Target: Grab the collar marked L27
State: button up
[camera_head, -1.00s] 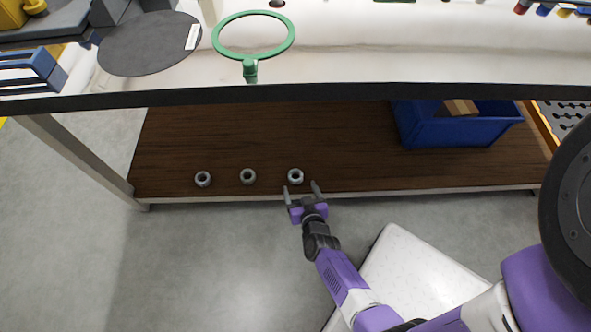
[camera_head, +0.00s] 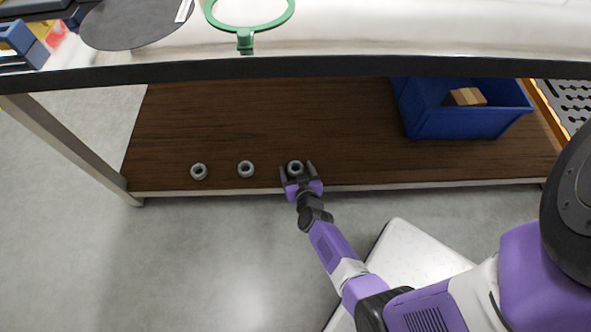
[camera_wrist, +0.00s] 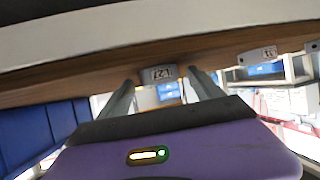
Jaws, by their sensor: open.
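Three small grey collars stand in a row on the brown lower shelf (camera_head: 250,125): a left collar (camera_head: 199,177), a middle collar (camera_head: 246,174) and a right collar (camera_head: 290,168). My gripper (camera_head: 297,172) is open at the right collar, with one finger on each side of it. In the wrist view this collar (camera_wrist: 158,81) shows between the fingertips; its small upside-down label seems to read L27. Contact with the fingers cannot be told. Another labelled collar (camera_wrist: 244,59) shows to the right there, its label too small to read surely.
The tabletop's dark front edge (camera_head: 300,68) overhangs the shelf. A blue bin (camera_head: 455,125) with a brown block (camera_head: 466,96) stands on the shelf's right side. A table leg (camera_head: 70,152) is at the left. The shelf between collars and bin is clear.

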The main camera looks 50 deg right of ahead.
grip_shut()
dwell(0.3)
jog(key=shift+r, duration=0.2)
